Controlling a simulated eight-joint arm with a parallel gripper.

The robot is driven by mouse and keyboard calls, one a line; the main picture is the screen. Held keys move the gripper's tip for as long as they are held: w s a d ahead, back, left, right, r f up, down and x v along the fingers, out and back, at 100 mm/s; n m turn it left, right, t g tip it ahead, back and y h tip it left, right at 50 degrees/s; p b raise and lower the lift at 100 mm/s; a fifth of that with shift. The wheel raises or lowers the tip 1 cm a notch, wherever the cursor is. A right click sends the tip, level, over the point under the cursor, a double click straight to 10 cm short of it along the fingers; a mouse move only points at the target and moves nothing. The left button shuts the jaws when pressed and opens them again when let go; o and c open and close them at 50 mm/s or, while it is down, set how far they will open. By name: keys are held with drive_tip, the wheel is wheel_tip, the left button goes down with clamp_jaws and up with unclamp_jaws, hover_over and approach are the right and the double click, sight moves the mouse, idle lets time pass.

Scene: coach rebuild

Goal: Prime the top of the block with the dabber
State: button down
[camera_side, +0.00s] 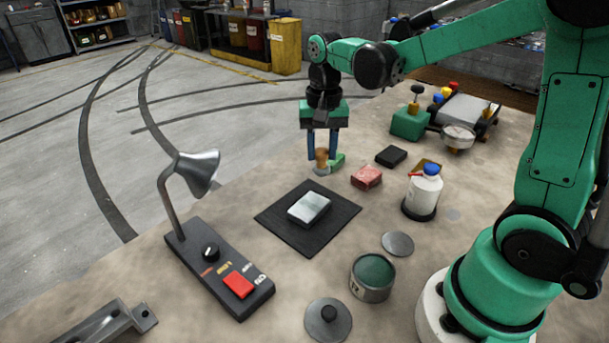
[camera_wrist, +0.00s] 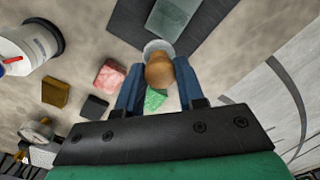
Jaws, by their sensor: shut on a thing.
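My gripper (camera_side: 321,150) is shut on the dabber (camera_side: 321,160), which has a round brown wooden knob and a pale pad. In the wrist view the dabber (camera_wrist: 159,71) sits between the two blue fingers of my gripper (camera_wrist: 160,80), its pale pad toward the mat. The block (camera_side: 309,207) is a light grey slab lying flat on a dark square mat (camera_side: 278,218). My gripper is behind the block in the side view, apart from it. The block also shows at the top of the wrist view (camera_wrist: 172,16). I cannot tell whether the pad touches the bench.
A green piece (camera_wrist: 155,99) lies close by my gripper. A pink block (camera_side: 367,177), a black block (camera_side: 391,156) and a white bottle (camera_side: 424,189) stand to the right. An open tin (camera_side: 372,278) holding dark green is in front. A lamp (camera_side: 190,175) rises left of the mat.

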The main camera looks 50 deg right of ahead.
sight(321, 161)
drive_tip(key=shift+f, duration=1.95)
drive_tip(key=shift+a+f, duration=0.25)
drive_tip(key=shift+f, duration=0.55)
drive_tip(key=shift+s+a+r, duration=0.1)
drive_tip(key=shift+a, duration=0.7)
drive_tip(key=shift+s+a, duration=0.2)
drive_tip(key=shift+a, duration=2.4)
drive_tip(key=shift+w+d, duration=0.15)
drive_tip(key=shift+d, duration=1.65)
drive_tip(key=shift+w+d, duration=0.15)
drive_tip(key=shift+d, duration=1.65)
drive_tip(key=shift+d+r, duration=0.1)
drive_tip(key=shift+r, duration=3.85)
drive_tip(key=shift+f, duration=0.15)
